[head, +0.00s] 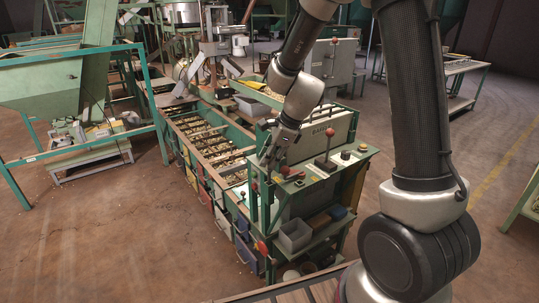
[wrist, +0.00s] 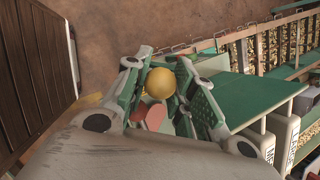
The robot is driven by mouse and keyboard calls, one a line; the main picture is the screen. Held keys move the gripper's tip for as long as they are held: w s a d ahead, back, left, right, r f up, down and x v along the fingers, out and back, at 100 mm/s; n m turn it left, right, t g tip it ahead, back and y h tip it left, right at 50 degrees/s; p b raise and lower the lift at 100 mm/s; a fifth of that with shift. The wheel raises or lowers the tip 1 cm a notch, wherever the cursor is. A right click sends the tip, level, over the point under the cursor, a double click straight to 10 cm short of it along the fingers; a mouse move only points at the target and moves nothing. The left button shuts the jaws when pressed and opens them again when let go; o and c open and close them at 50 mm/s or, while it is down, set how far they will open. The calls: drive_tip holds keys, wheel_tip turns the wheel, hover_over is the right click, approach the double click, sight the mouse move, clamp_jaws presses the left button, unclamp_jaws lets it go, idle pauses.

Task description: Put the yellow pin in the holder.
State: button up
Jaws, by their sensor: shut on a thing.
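My gripper (head: 271,160) is over the near left end of the green hopper machine's top in the head view. In the wrist view its two fingers (wrist: 165,100) are closed around the yellow pin (wrist: 160,83), whose round yellow head shows between them. The pin's lower part is hidden by the fingers. In the head view the pin cannot be made out behind the gripper. I cannot tell which part of the machine is the holder.
The green control top (head: 318,172) carries red-knobbed levers (head: 329,132) and black knobs. Slatted hopper bays (head: 205,138) with nuts extend behind. A grey bin (head: 294,236) sits on a lower shelf. Open floor (head: 110,235) lies to the left.

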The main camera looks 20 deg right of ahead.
drive_tip(key=shift+f, duration=2.25)
drive_tip(key=o, duration=1.1)
drive_tip(key=v, duration=1.2)
